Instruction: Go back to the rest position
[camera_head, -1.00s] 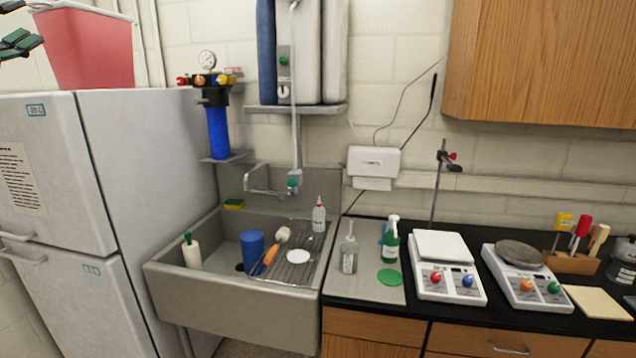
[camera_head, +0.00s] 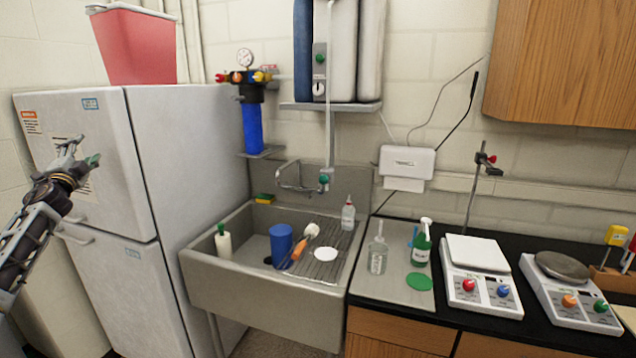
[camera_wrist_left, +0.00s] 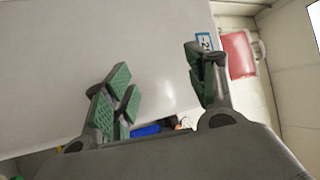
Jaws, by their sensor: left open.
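My left gripper (camera_head: 80,157) shows at the left of the head view, in front of the white fridge's upper door. Its arm comes in from the lower left edge. In the left wrist view its two green-padded fingers (camera_wrist_left: 160,95) stand wide apart with nothing between them. The pale fridge surface (camera_wrist_left: 120,40) fills much of that view behind the fingers. My right gripper is in neither view.
The white fridge (camera_head: 190,150) stands at the left with a red bin (camera_head: 137,48) on top. A grey sink (camera_head: 265,300) holds a blue cup (camera_head: 281,245) and bottles. The black counter at the right carries two balances (camera_head: 480,275). A wooden cabinet (camera_head: 560,65) hangs above.

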